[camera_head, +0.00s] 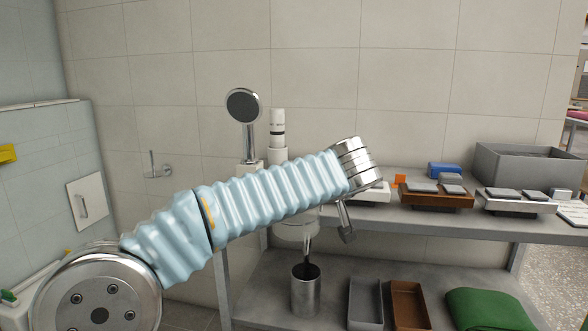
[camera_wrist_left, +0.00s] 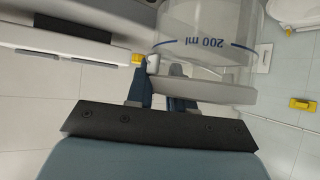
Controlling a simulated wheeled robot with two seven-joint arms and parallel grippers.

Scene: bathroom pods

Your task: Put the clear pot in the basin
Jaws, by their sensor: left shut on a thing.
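The clear pot (camera_wrist_left: 208,40) fills the upper middle of the left wrist view. It is transparent, with a blue "200 ml" mark that reads upside down there. My left gripper (camera_wrist_left: 160,82) is shut at the pot's near side, beside a grey flat part; the exact contact is unclear. In the head view, a clear vessel that looks like the pot (camera_head: 292,230) shows partly below my left arm, which hides the rest. My right gripper is not in view. I cannot identify the basin for sure; a white rounded rim (camera_wrist_left: 296,14) shows at the wrist view's top right.
A grey shelf unit (camera_head: 440,218) holds boxed items and a grey bin (camera_head: 525,165) at right. Its lower level has a steel cup (camera_head: 305,292), trays (camera_head: 366,303) and a green cloth (camera_head: 488,311). A hand shower (camera_head: 243,108) stands behind my arm.

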